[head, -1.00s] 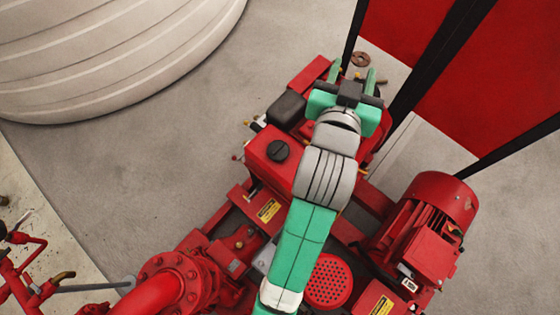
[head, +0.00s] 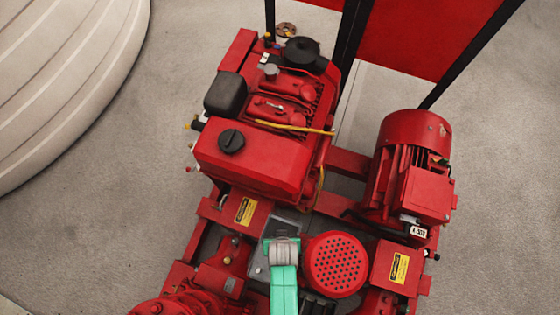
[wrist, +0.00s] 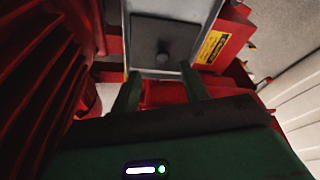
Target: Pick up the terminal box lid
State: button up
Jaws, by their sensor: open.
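A flat dark grey plate with a black knob (wrist: 163,50) sits within a lighter grey frame in the wrist view, ahead of my gripper (wrist: 160,78). It looks like the terminal box lid, though I cannot be certain. My gripper is open, with its two green fingers apart and nothing between them. The fingertips point towards the near side of the grey frame. In the head view my gripper (head: 282,240) is over the middle of the red pumpset, and a grey surface (head: 290,221) shows partly beside it. My arm hides the rest of that surface.
A red motor (head: 410,150) with a side box (head: 428,193) stands to the right. A round perforated red cover (head: 335,264) is close on the right of my gripper. The red engine (head: 255,160) rises behind it. Yellow labels (head: 245,211) mark the frame.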

jog(key=x, duration=0.2)
jog(key=b+x, duration=0.1)
jog(key=x, duration=0.1)
jog(key=b+x, duration=0.1)
jog(key=x, duration=0.1)
jog(key=shift+w+a, duration=0.2)
jog(key=shift+w, duration=0.15)
grip_shut()
notch_tip(320, 180, up, 28)
jog(key=p, duration=0.7)
